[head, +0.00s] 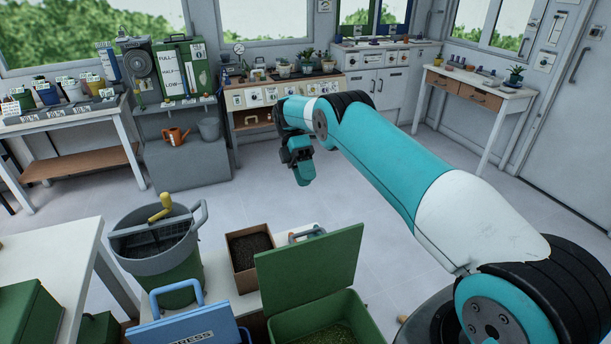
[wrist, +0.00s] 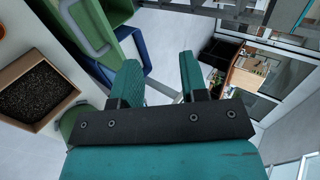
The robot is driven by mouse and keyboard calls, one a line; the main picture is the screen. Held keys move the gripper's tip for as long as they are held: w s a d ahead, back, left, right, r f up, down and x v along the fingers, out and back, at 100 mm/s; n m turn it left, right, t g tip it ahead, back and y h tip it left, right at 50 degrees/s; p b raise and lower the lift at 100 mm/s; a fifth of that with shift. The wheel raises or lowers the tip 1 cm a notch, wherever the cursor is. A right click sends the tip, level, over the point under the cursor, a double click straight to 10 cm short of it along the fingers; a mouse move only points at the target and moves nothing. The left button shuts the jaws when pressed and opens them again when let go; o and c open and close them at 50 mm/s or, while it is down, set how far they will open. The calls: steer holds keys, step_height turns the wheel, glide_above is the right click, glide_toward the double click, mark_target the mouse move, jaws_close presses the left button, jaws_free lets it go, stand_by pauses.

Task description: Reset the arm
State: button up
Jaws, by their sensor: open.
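My teal arm reaches across the head view from the lower right. My gripper (head: 303,172) hangs from its end, pointing down over open floor, clear of the benches. In the wrist view my gripper (wrist: 160,82) shows two teal fingers standing apart with nothing between them. It is open and empty.
Below it are a soil box (head: 250,252), an open green bin (head: 322,318) with its lid raised, and a grey-green bucket (head: 158,238) with a yellow-handled tool. The potting bench (head: 286,82) and a white side table (head: 478,84) stand behind. The floor (head: 390,250) between is clear.

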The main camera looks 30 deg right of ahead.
stand_by(0.4)
steer(key=s+a+r+m+t+h, duration=0.1)
steer(key=s+a+r+m+t, duration=0.15)
steer(key=s+a+r, duration=0.4)
steer(key=s+a+r+m+t+h, duration=0.1)
steer(key=s+a+r+t, duration=0.2)
steer(key=r, duration=0.6)
steer(key=s+a+r+m+t+y, duration=0.1)
steer(key=s+a, duration=0.4)
steer(key=s, duration=0.7)
steer(key=s+a+r+m+t+y, duration=0.2)
steer(key=s+a+m+t+y, duration=0.1)
steer(key=s, duration=0.8)
steer(key=shift+s+a+r+m+y, duration=0.2)
steer(key=shift+s+a+m+y, duration=0.15)
steer(key=shift+a+m, duration=0.65)
steer(key=shift+s+a+t, duration=0.1)
steer(key=shift+t, duration=0.15)
